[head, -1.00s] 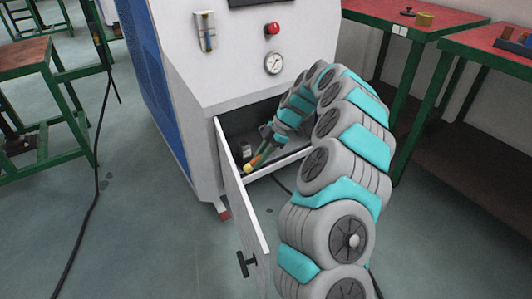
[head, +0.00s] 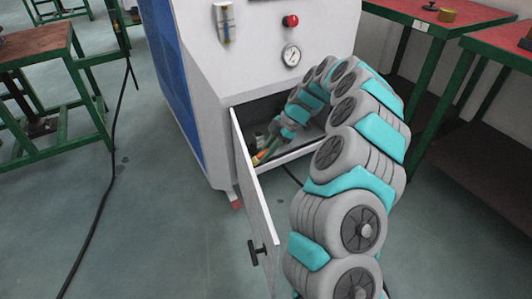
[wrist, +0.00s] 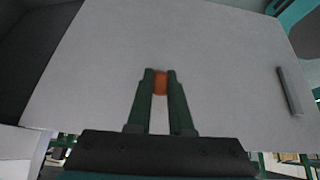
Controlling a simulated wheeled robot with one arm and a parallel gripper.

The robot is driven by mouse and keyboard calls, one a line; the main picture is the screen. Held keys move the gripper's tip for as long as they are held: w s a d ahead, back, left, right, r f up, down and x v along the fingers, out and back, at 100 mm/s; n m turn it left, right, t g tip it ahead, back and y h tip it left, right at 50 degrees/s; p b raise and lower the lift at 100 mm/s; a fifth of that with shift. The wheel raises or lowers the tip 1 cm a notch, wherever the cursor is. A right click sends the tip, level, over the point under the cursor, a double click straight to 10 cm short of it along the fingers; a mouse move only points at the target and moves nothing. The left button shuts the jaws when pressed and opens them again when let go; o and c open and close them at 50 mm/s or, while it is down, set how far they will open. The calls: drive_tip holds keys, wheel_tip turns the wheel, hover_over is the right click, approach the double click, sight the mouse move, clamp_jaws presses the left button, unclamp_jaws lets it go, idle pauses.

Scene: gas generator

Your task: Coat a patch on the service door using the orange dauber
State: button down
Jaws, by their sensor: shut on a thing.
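The service door (head: 256,205) is a white panel that stands open at the front of the generator. Its inner face fills most of the wrist view (wrist: 225,70). My gripper (head: 269,148) is in front of the cabinet opening, close to the door's inner side. Its green fingers (wrist: 160,76) are shut on the orange dauber (wrist: 161,84), which points at the door. The dauber also shows as a small orange stick (head: 262,156) in the head view. I cannot tell whether its tip touches the door. No coated patch can be made out.
A dark handle (head: 257,252) is on the door's outer side. Red-topped green benches stand left (head: 35,55) and right (head: 430,15). A black cable (head: 100,215) lies on the floor.

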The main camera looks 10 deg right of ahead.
drive_tip(key=shift+a+b, duration=0.3)
drive_tip(key=shift+a, duration=0.35)
drive_tip(key=shift+s, duration=0.1)
drive_tip(key=s+b, duration=1.2)
drive_tip(key=s, duration=0.2)
drive_tip(key=shift+s+d, duration=0.2)
drive_tip(key=shift+d, duration=0.15)
idle(0.9)
